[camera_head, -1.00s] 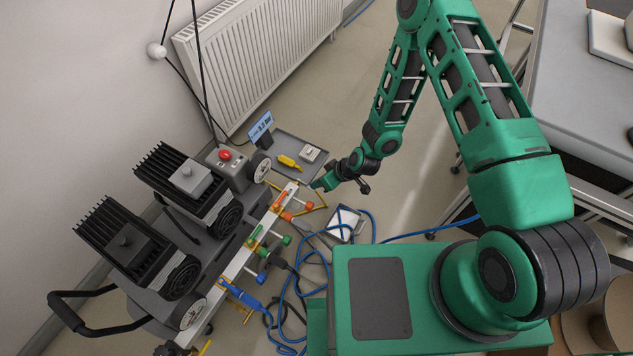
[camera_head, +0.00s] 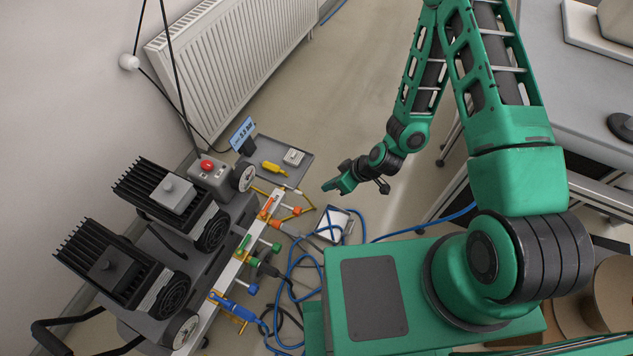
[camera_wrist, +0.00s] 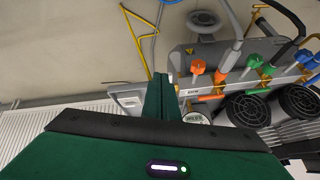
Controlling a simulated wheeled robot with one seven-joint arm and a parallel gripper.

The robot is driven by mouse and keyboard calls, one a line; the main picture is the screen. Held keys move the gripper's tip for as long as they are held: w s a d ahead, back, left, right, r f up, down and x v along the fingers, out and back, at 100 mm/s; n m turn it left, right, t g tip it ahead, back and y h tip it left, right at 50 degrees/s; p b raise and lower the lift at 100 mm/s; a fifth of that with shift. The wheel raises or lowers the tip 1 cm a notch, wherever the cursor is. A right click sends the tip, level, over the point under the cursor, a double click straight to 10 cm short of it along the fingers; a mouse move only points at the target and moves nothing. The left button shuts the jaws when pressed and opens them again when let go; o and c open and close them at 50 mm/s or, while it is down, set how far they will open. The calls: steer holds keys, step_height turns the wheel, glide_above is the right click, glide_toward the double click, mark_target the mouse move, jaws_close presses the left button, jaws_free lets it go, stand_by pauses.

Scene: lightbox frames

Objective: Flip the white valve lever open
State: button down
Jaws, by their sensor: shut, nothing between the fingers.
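The valve rail (camera_head: 233,265) is a pale bar along the cart's side, with orange (camera_head: 267,207), green (camera_head: 244,243) and blue (camera_head: 222,299) handles. It also shows at the right of the wrist view, with orange (camera_wrist: 196,69) and green (camera_wrist: 253,62) knobs. I cannot make out a white lever for certain against the pale bar. My gripper (camera_head: 327,187) is in the air to the right of the rail's far end, apart from it. In the wrist view my gripper (camera_wrist: 166,82) has its green fingers together, empty. They hide part of what lies behind.
The cart carries two black finned motors (camera_head: 168,203) and a box with a red button (camera_head: 207,165). A grey tray (camera_head: 293,169) holds a yellow tool. Blue hoses (camera_head: 291,270) lie loose on the floor below the rail. A radiator (camera_head: 225,65) lines the wall. Open floor lies beyond my gripper.

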steer(key=shift+s+d+r, duration=0.15)
steer(key=shift+s+d, duration=0.25)
steer(key=shift+d, duration=0.35)
steer(key=w+d+r, duration=0.3)
steer(key=w+r, duration=0.2)
steer(key=r, duration=0.5)
steer(key=s+d+r+m+t+h, duration=0.1)
steer(key=d+r+m+h, duration=0.15)
steer(key=d+r, duration=0.75)
steer(key=s+d+r+m+h, duration=0.1)
steer(key=d+r+m+h, duration=0.15)
steer(key=r, duration=1.45)
steer(key=s+d+r+m+h, duration=0.1)
steer(key=s+d+r+m, duration=0.3)
steer(key=s+r, duration=0.3)
steer(key=s+d+m+g, duration=0.2)
steer(key=s+d, duration=0.3)
steer(key=s, duration=0.3)
steer(key=s+d+m+g, duration=0.2)
steer(key=s+d+m, duration=0.2)
steer(key=s+d, duration=0.2)
steer(key=shift+s+f+m, duration=0.25)
steer(key=shift+s+m, duration=0.05)
steer(key=shift+s, duration=0.9)
